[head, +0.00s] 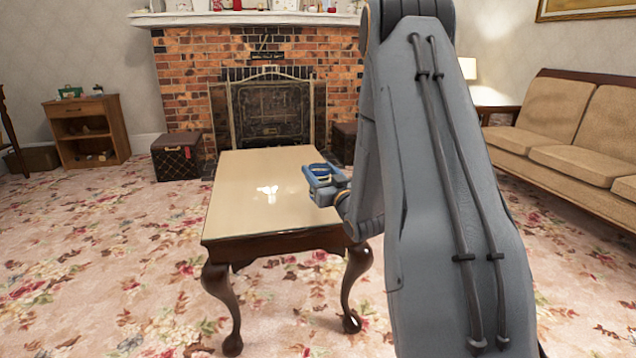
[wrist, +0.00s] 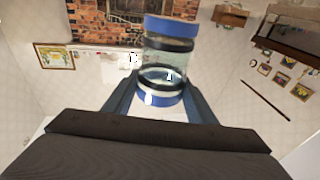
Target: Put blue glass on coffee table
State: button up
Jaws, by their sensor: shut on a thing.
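The blue glass (wrist: 165,62) is a clear tumbler with blue and black bands, held between the fingers of my gripper (wrist: 157,98) in the wrist view. In the head view my gripper (head: 322,177) shows at the right edge of the coffee table (head: 250,205), with the blue rim of the glass (head: 319,168) at its fingers. The glass appears over the table's right side; I cannot tell whether its base touches the top. The table has a pale, shiny top and dark curved legs. My arm hides what lies right of the table.
The rest of the tabletop is bare. A brick fireplace (head: 270,65) stands behind the table, with a dark trunk (head: 177,157) at its left. A wooden cabinet (head: 88,130) is at far left. A tan sofa (head: 570,140) is at right. Carpet floor is open at left.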

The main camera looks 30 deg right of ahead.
jog(key=shift+f+b, duration=0.3)
jog(key=shift+f, duration=0.75)
jog(key=shift+f, duration=0.15)
jog(key=o, duration=1.2)
